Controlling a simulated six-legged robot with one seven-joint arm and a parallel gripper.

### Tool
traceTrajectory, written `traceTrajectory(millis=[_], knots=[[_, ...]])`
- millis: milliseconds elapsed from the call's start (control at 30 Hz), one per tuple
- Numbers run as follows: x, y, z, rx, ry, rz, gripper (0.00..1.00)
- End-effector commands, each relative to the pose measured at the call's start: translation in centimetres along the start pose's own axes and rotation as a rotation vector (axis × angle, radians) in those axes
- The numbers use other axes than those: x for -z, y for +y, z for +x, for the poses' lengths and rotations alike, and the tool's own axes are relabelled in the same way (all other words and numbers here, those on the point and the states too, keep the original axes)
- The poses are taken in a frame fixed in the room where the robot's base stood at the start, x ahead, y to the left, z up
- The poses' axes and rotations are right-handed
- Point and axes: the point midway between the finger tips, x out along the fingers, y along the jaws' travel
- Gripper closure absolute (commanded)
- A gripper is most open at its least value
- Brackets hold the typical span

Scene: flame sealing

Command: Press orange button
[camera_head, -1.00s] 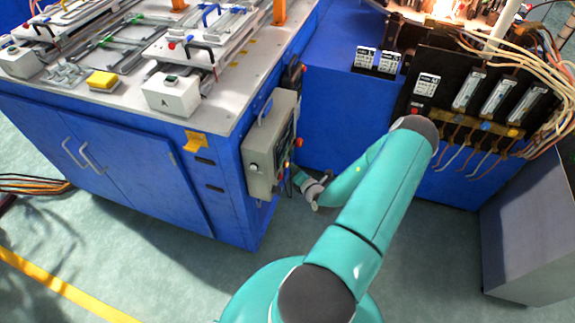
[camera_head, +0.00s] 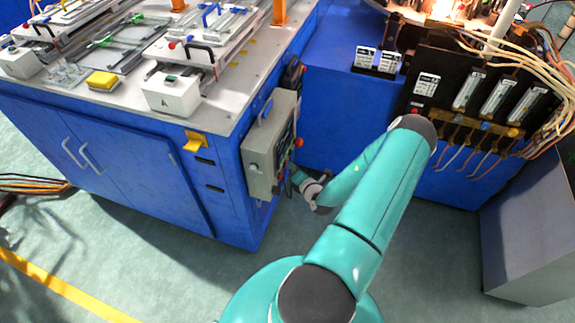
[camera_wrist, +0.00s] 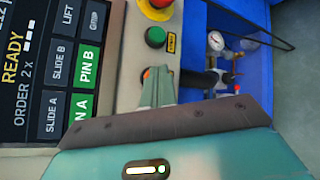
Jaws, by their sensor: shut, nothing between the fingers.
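The orange button (camera_wrist: 146,73) is on the light control panel in the wrist view, below a green button (camera_wrist: 156,37). Only a sliver of orange shows beside my gripper's fingertips; the rest is hidden. My gripper (camera_wrist: 157,74) is shut and empty, its tips over or right at the orange button. I cannot tell whether they touch it or whether it is pushed in. In the head view, the control box (camera_head: 263,158) hangs on the side of the blue cabinet, and my gripper (camera_head: 296,177) is close to its right face.
A red emergency knob (camera_wrist: 160,5) sits above the green button. A lit screen (camera_wrist: 62,70) is left of the buttons. A pressure gauge (camera_wrist: 216,41) and blue fittings are to the right. Open floor (camera_head: 150,270) lies before the blue cabinet (camera_head: 120,160).

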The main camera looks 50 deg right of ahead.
Motion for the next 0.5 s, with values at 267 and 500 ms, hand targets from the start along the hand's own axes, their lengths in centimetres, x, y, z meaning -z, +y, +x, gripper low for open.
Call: traceTrajectory(millis=[267, 500], knots=[[-0.69, -0.7, -0.99, 0.0, 0.0, -0.001, 1.0], [-0.76, -0.78, -1.11, 0.0, 0.0, 0.0, 1.0]])
